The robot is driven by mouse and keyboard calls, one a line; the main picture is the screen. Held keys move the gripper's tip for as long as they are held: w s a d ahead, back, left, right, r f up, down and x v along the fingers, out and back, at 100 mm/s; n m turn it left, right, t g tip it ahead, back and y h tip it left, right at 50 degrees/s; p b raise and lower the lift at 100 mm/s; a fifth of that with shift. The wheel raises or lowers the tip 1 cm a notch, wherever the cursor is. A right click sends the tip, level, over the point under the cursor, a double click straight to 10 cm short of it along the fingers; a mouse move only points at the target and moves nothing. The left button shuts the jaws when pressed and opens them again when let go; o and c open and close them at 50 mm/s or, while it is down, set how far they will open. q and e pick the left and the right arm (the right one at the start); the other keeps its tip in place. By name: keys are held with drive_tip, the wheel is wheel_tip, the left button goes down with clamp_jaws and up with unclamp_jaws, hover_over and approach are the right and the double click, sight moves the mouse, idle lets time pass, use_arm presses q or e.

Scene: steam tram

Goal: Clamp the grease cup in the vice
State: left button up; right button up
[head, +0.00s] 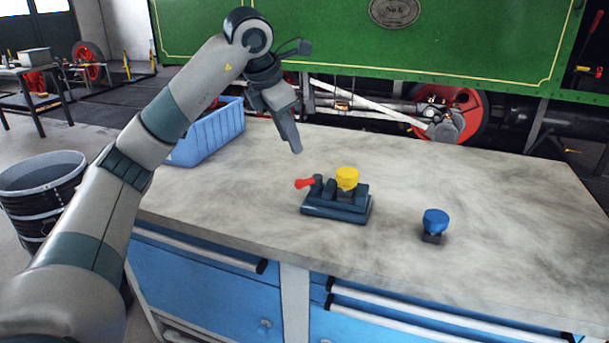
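The vice (335,212) is a small dark blue-grey block on the workbench, with a red handle (304,183) pointing left. A yellow-topped cup (347,178) stands upright between its jaws; I cannot tell whether the jaws press on it. A blue-topped cup (436,222) with a dark square base stands upright on the bench to the right of the vice. Either cup could be the grease cup. My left gripper (296,150) points down above and behind the red handle, apart from the vice. Its fingers are seen edge-on and nothing shows between them. My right gripper is out of view.
A blue bin (212,132) stands at the bench's back left, partly behind my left arm. The grey bench top (500,215) is clear around the vice and to the right. A green locomotive (480,35) stands behind. A black bucket (40,190) is on the floor at left.

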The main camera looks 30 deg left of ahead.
sight(306, 180)
use_arm(q)
drive_tip(key=x, duration=1.3)
drive_tip(key=shift+w+f, duration=0.15)
drive_tip(key=shift+f, duration=0.2)
clamp_jaws()
